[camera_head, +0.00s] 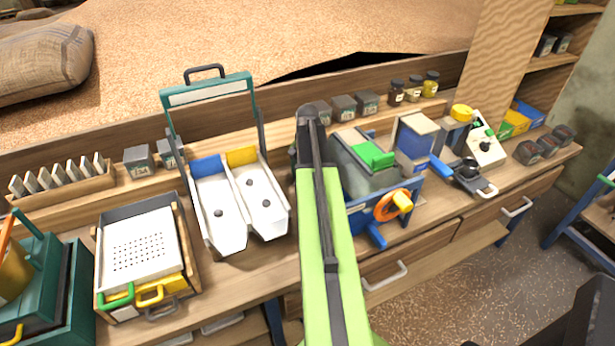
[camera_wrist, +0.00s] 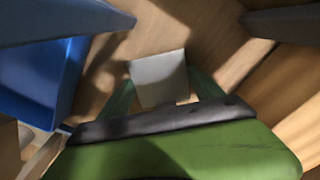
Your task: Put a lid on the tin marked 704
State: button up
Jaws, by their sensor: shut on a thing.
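Several small grey tins with pale labels stand along the back ledge, one at the left (camera_head: 139,160) and others right of centre (camera_head: 343,108). Their numbers are too small to read, so I cannot tell which is 704. My gripper (camera_wrist: 162,92) is shut on a flat, light grey square piece (camera_wrist: 158,70), seen in the wrist view between its green fingers. It may be a lid; I cannot tell for sure. In the head view my green arm hides the gripper and the held piece.
A white two-channel tray with a teal frame (camera_head: 238,207) stands left of my arm. A grey-blue machine with an orange wheel (camera_head: 389,207) is right of it. A perforated white tray (camera_head: 141,246) and a slotted wooden rack (camera_head: 62,186) are at left. Dark tins (camera_head: 526,153) stand far right.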

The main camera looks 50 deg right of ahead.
notch_tip(320, 180, up, 28)
jog(key=p, duration=2.7)
jog(key=shift+f, duration=0.2)
